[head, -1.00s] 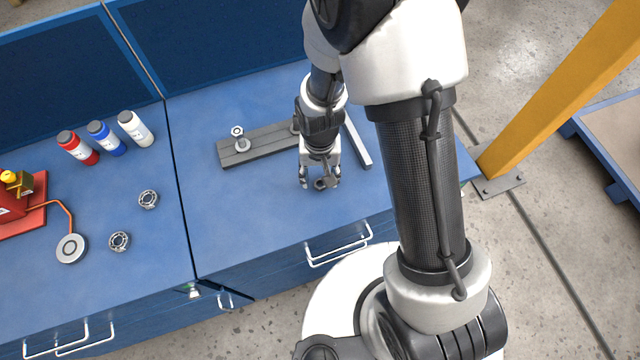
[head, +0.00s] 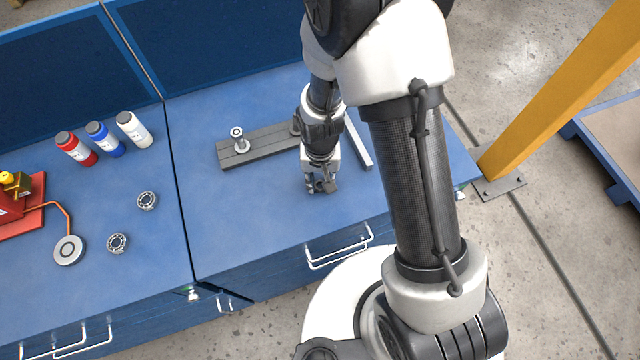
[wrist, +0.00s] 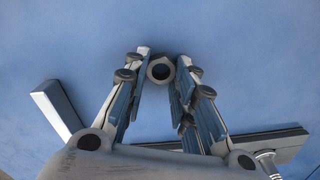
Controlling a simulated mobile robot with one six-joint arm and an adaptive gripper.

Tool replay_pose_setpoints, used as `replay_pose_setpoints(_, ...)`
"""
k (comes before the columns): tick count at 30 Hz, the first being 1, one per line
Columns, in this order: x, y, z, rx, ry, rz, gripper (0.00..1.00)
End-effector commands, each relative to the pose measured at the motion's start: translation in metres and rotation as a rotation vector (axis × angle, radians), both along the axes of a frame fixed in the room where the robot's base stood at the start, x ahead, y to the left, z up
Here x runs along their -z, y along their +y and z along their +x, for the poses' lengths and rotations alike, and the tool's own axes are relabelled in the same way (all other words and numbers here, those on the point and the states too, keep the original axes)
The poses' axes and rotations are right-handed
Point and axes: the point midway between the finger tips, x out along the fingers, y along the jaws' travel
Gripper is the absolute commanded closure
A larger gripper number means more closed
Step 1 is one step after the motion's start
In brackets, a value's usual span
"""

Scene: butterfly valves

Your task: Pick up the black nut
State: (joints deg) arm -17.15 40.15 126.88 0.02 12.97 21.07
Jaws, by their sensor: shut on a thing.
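The black nut (wrist: 161,71) shows in the wrist view as a dark grey ring with a round hole, between the fingertips of my gripper (wrist: 160,78). Both fingers touch its sides, and the gripper is shut on it. In the head view my gripper (head: 322,188) points down at the blue bench top, near its front edge. There the nut is mostly hidden by the fingers. I cannot tell whether the nut touches the bench.
A grey slotted rail (head: 256,148) with an upright bolt (head: 237,135) lies behind my gripper. A light metal bar (head: 359,145) lies to its right. Red (head: 77,148), blue (head: 105,138) and white (head: 133,129) bottles and two ring-shaped parts (head: 146,201) stand left.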

Motion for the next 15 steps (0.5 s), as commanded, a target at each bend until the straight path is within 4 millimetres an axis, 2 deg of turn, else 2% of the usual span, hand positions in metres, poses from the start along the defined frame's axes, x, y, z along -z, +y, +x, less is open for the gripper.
replay_pose_setpoints(5, 0.0, 0.0, 0.0, 0.0, 0.0, 0.0, 0.99)
replay_pose_setpoints(15, -0.0043, 0.0001, 0.0003, 0.0, -0.001, 0.0, 0.99)
